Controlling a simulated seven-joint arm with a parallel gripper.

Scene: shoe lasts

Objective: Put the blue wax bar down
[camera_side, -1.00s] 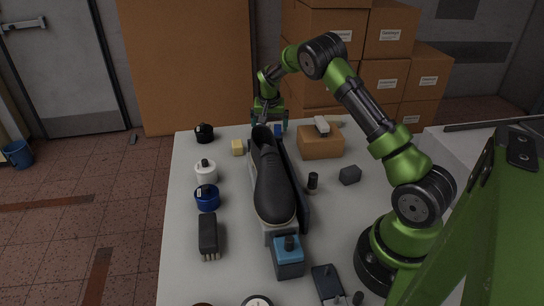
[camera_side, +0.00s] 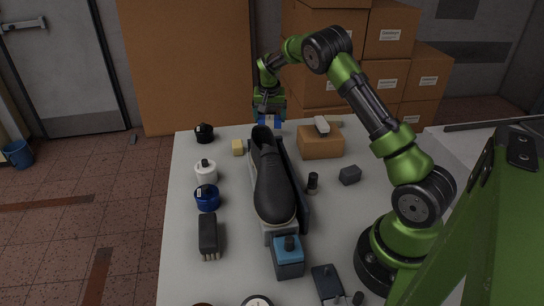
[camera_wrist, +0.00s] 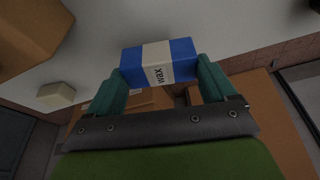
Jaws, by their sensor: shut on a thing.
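The blue wax bar (camera_wrist: 184,58) has a white middle band with the word "wax". In the wrist view it sits crosswise between the two teal fingers of my gripper (camera_wrist: 162,76), which are shut on its ends. In the side view my gripper (camera_side: 268,115) hangs at the far end of the table, behind the shoe's heel, with the bar (camera_side: 272,124) low between its fingers. The bar appears raised a little above the white tabletop (camera_side: 340,215). Its underside is hidden.
A black shoe (camera_side: 272,185) on a stand lies just in front of my gripper. A cardboard box (camera_side: 321,146) stands to the right, with a pale tan block (camera_side: 334,121) behind it. A yellow block (camera_side: 238,147) and a black jar (camera_side: 204,133) are to the left.

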